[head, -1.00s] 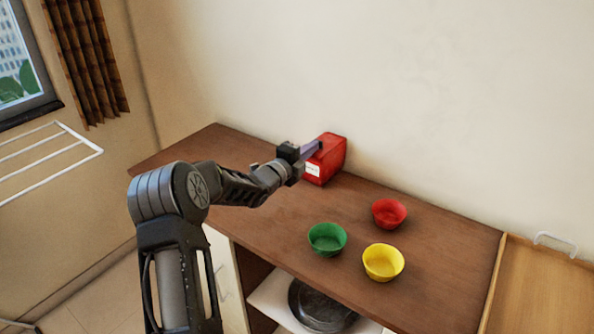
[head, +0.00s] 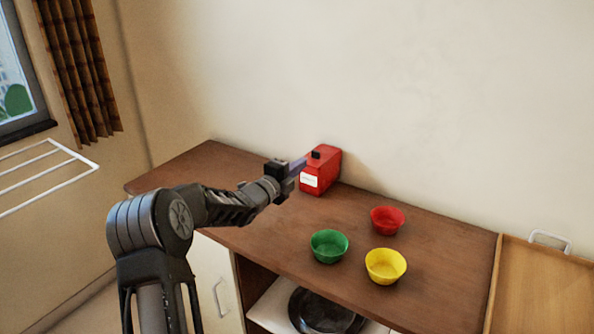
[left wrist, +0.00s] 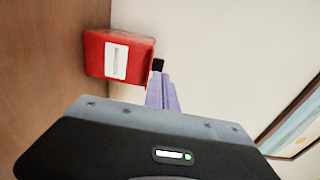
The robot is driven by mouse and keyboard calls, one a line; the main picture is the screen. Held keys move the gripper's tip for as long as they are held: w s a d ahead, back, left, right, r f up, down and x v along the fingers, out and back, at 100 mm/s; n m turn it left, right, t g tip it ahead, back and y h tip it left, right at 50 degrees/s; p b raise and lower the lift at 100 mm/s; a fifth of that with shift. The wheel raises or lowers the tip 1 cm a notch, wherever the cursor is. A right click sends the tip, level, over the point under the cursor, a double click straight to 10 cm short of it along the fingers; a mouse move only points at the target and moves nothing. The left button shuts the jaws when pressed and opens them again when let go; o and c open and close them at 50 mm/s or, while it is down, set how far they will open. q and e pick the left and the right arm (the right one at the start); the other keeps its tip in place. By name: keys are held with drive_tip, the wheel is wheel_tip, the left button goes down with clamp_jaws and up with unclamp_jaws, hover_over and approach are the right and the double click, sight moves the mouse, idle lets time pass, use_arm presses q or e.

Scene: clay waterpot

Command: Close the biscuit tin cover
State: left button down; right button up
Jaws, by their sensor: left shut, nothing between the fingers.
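The red biscuit tin (head: 322,178) stands upright on the brown counter against the wall, with a white label on its front. It also shows in the left wrist view (left wrist: 92,54), turned on its side by the camera angle. Its cover looks down on top, but I cannot tell whether it is fully closed. My left gripper (head: 313,157) is shut and empty, its purple fingers and black tips at the top of the tin. In the left wrist view its tips (left wrist: 158,66) are beside the tin's top edge; contact is unclear. My right gripper is not in view.
On the brown counter (head: 250,240) stand a green bowl (head: 328,246), a red bowl (head: 387,220) and a yellow bowl (head: 385,266), right of the tin. A dark pan (head: 325,312) sits on a shelf below. A wooden tray (head: 545,290) is at the right.

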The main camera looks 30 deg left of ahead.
use_arm(q)
drive_tip(key=s+b, duration=0.1)
drive_tip(key=s, duration=0.8)
drive_tip(key=shift+a+b, duration=0.15)
drive_tip(key=shift+b, duration=0.25)
